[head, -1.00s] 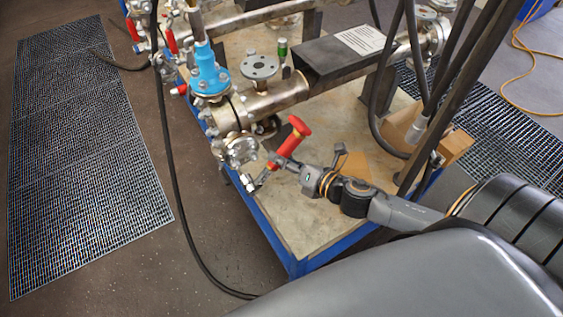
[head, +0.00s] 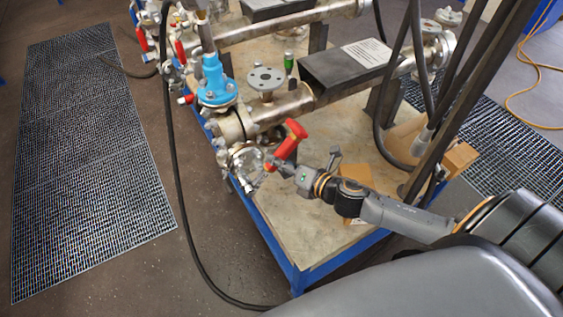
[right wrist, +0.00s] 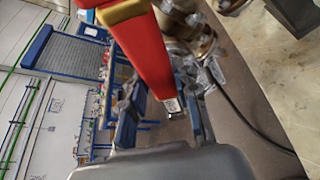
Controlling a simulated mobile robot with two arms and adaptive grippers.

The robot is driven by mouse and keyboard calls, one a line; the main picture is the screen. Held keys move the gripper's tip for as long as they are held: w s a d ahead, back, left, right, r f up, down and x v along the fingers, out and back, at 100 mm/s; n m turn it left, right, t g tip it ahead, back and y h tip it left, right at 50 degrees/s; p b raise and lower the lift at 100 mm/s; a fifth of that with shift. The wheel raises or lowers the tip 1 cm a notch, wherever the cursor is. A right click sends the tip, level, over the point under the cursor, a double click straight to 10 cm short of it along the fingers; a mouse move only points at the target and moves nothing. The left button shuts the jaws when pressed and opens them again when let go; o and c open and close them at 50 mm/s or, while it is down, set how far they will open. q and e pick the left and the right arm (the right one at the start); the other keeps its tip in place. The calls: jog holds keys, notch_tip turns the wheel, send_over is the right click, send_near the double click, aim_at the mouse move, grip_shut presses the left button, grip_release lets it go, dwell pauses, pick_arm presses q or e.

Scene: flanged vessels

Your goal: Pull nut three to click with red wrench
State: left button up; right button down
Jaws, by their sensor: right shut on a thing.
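The red wrench (head: 288,142) is held tilted at the near end flange (head: 243,160) of the pipe vessel, its thick red end up and to the right. Its lower end is by the flange's right side; I cannot tell whether it sits on a nut. My right gripper (head: 277,167) is shut on the wrench near its lower part. In the right wrist view the red wrench (right wrist: 147,52) runs down between the fingers of the gripper (right wrist: 165,110). The flange nuts are too small to tell apart, and nut three cannot be singled out. My left gripper is out of view.
A blue fitting (head: 214,82) and an upright grey flange (head: 266,78) stand on the pipe. A black hose (head: 172,170) hangs left of the blue-edged skid (head: 310,230). Dark posts and a cardboard box (head: 458,158) are at right.

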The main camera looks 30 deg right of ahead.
jog(key=shift+w, duration=1.1)
